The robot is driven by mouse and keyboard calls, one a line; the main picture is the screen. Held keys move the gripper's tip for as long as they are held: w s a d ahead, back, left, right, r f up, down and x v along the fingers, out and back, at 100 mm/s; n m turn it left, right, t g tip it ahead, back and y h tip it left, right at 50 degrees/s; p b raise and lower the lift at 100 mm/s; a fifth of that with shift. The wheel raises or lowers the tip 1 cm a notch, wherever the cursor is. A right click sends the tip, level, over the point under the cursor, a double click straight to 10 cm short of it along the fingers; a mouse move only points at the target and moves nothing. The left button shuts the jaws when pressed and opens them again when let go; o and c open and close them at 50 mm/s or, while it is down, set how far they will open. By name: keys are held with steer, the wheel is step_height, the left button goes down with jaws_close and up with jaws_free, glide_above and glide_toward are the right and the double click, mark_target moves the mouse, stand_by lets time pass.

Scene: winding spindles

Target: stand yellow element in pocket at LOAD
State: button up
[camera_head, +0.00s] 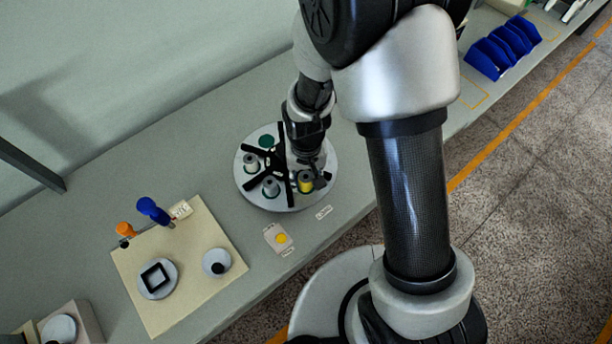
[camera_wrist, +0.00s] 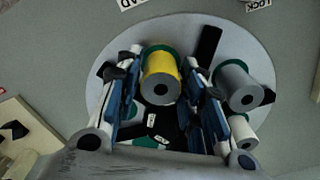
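The yellow element (camera_head: 306,182), a spool with a grey hollow core, stands upright on a green pocket of the round turntable (camera_head: 262,202), on the side facing the LOAD label (camera_wrist: 131,3). It also shows in the wrist view (camera_wrist: 160,68). My gripper (camera_head: 314,178) is low over the turntable at this spool. In the wrist view its fingers (camera_wrist: 163,58) are on either side of the yellow element, with narrow gaps that suggest it is not clamped. The element's base is partly hidden in the head view.
Black dividers (camera_wrist: 208,44) separate the turntable's pockets. A grey spool (camera_wrist: 238,84) and a white one (camera_wrist: 242,132) stand right of my gripper. A green pocket (camera_head: 267,141) at the back is empty. A card with a yellow button (camera_head: 281,238) and a beige board (camera_head: 199,301) lie to the left.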

steer(key=shift+o, duration=1.2)
step_height(320, 180, up, 12)
steer(key=p, duration=0.3)
steer(key=shift+r, duration=0.25)
step_height(320, 180, up, 6)
steer(key=t, duration=0.1)
glide_above(306, 177)
steer(key=d, duration=0.2)
steer(key=s+d+r+t, duration=0.1)
steer(key=s+d+r, duration=0.3)
steer(key=r, duration=0.3)
steer(key=s+d+r+t, duration=0.2)
steer(key=s+d+r, duration=0.3)
steer(key=s+r, duration=0.2)
steer(key=shift+s+r+t, duration=0.15)
steer(key=shift+s+t, duration=0.15)
steer(key=shift+s, duration=0.95)
